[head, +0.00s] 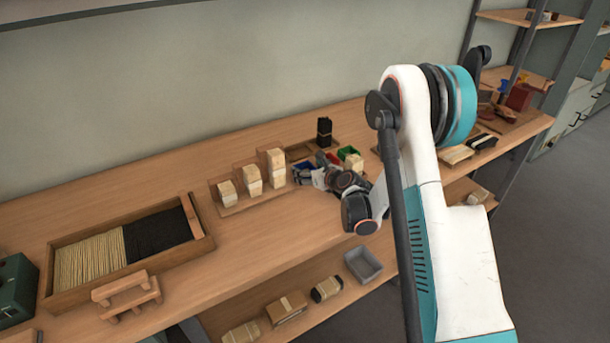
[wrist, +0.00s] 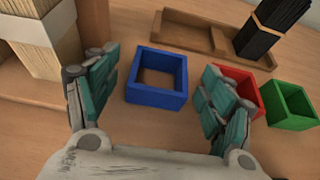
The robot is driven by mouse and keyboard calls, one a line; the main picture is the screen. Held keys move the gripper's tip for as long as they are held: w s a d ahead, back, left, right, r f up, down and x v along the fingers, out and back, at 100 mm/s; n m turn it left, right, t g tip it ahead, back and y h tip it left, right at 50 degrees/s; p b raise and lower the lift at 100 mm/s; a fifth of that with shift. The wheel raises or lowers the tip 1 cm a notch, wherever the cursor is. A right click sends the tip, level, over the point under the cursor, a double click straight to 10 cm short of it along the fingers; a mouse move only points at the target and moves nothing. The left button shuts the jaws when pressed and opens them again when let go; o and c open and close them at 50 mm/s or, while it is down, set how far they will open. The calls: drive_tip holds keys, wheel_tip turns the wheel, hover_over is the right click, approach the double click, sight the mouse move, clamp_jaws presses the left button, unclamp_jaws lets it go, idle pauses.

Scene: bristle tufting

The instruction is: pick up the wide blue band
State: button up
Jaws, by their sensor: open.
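The wide blue band (wrist: 155,98) is a square, hollow blue frame lying on the wooden table. In the wrist view it shows between the two fingers of my gripper (wrist: 158,62), a little ahead of the palm. My gripper is open and empty; neither finger is seen to close on the band. In the head view the blue band (head: 303,166) shows only in part beside my gripper (head: 316,178), which hides some of it.
A red band (wrist: 243,82), partly behind the right finger, and a green band (wrist: 290,104) lie to the right. Behind is a wooden tray (wrist: 185,37) with a black bristle bundle (wrist: 262,38). Pale bundles (head: 276,168) stand at left.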

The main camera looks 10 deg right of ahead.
drive_tip(key=shift+w+a+f, duration=0.2)
drive_tip(key=shift+w, duration=0.3)
drive_tip(key=c, duration=0.8)
drive_tip(key=shift+c, duration=0.2)
